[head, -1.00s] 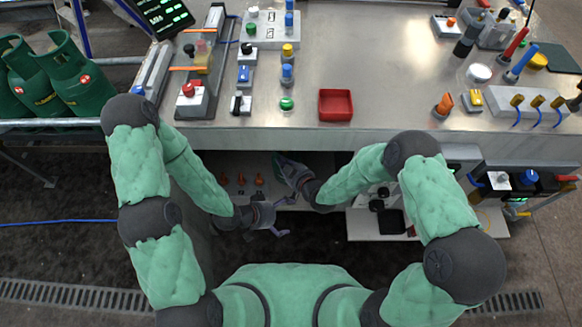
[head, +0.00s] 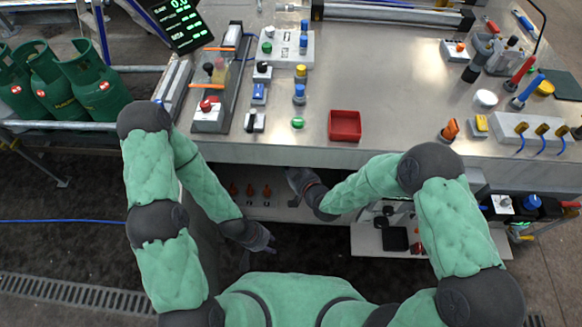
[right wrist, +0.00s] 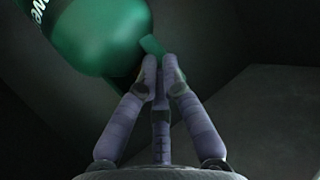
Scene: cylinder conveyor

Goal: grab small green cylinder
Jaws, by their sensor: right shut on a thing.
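In the right wrist view a green gas cylinder (right wrist: 88,32) with white lettering fills the upper left, tilted in the picture. My right gripper (right wrist: 160,62) is shut on a green tab at the cylinder's lower end in that view. In the head view my right gripper (head: 295,177) reaches beneath the table's front edge, which partly hides it; the cylinder it holds cannot be seen there. My left gripper (head: 263,240) hangs low in front of the table, away from the cylinder, with its finger opening unclear.
Several larger green gas cylinders (head: 88,80) stand on a rack at the left. The metal table (head: 400,120) carries a red tray (head: 345,125), a small green button-like piece (head: 297,123) and switches. A lower shelf (head: 265,205) with orange valves lies beneath it.

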